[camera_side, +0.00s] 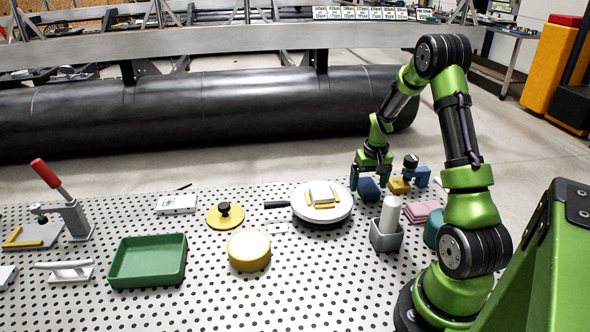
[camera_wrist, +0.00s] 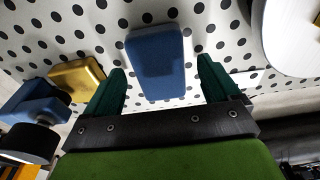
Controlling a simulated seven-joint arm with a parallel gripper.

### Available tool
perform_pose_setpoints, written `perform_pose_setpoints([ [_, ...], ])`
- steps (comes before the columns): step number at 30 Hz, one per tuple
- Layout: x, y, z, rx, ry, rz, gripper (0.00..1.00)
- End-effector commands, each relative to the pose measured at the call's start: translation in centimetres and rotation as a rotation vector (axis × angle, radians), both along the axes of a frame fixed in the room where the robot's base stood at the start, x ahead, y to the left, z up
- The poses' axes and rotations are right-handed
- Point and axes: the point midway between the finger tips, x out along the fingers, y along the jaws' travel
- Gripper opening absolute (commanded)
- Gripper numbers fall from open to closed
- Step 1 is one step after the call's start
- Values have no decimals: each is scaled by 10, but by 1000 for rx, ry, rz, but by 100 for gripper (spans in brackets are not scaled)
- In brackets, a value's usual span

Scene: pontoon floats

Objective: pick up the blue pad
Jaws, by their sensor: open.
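The blue pad (camera_wrist: 155,58) lies on the perforated table and shows between my two gripper fingers in the wrist view. In the side view the blue pad (camera_side: 369,188) is at the right part of the table, beside the round white plate. My gripper (camera_wrist: 160,88) is open, with one dark green finger to each side of the pad and a gap to each. In the side view my gripper (camera_side: 371,172) points down over the pad. Its height above the pad is hard to tell.
A yellow block (camera_side: 400,186) and a blue clamp-like item (camera_side: 417,174) stand close right of the pad. The round white plate (camera_side: 335,213) is close left. A grey holder (camera_side: 386,238) with a white cylinder stands in front. A green tray (camera_side: 148,280) is far left.

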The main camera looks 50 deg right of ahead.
Motion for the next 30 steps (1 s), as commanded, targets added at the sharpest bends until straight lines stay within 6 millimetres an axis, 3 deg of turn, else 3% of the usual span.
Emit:
perform_pose_setpoints([
  [6, 0, 0, 0, -1, -1, 0, 88],
  [18, 0, 0, 0, -1, -1, 1, 30],
  [25, 0, 0, 2, -2, -1, 1, 30],
  [30, 1, -1, 25, -4, -3, 2, 30],
])
